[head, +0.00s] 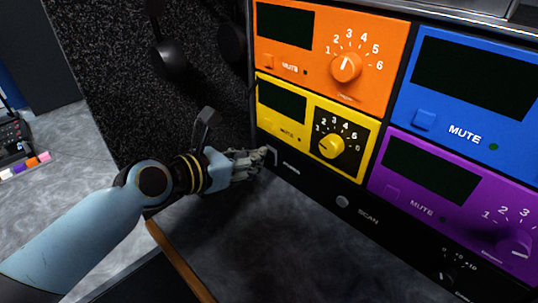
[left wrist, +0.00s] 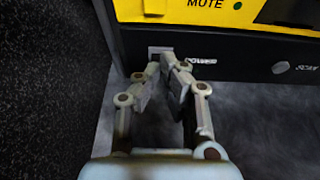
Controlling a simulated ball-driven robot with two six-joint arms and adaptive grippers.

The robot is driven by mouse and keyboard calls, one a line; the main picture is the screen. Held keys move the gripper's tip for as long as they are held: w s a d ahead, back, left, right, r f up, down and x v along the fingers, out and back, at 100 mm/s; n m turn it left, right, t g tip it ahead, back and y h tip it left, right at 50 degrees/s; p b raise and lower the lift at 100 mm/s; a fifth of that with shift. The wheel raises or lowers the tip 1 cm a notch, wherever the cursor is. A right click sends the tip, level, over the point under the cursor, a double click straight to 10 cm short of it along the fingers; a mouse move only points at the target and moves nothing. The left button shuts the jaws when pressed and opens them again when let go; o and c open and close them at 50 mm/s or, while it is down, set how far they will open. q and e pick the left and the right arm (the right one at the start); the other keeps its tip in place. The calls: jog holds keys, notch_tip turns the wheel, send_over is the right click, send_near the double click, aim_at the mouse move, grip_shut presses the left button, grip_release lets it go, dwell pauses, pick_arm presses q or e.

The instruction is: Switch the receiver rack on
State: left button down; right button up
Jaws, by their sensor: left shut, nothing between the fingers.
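The receiver rack (head: 316,187) holds orange, yellow, blue and purple units above a black bottom panel; the displays are dark. A small power switch (left wrist: 158,51) sits at the left end of that panel, beside the POWER label, and is partly hidden by my fingertips. My left gripper (head: 267,155) is shut and empty, with its tips at the switch; in the left wrist view the fingertips (left wrist: 167,58) overlap the switch's lower edge. I cannot tell whether they touch it. My right gripper is not in view.
A round SCAN button (head: 342,201) is right of the switch. The grey counter (head: 245,240) before the rack is clear. A dark speckled wall panel (head: 115,75) with hanging black headphones (head: 168,58) stands close on the left. Coloured markers (head: 30,163) lie far left.

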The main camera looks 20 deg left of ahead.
pick_arm(q)
jog(key=shift+w+d+f, duration=0.2)
jog(key=shift+w+d, duration=0.05)
jog(key=shift+w, duration=0.35)
jog(key=shift+w+d+f, duration=0.1)
jog(key=shift+w+f, duration=0.1)
jog(key=shift+w, duration=0.05)
dwell(0.6)
jog(key=shift+p+v, duration=0.9)
jog(key=shift+v, duration=0.35)
jog(key=p+v, duration=0.2)
jog(key=v, duration=0.2)
jog(key=shift+s+r, duration=0.15)
jog(key=shift+s, duration=0.1)
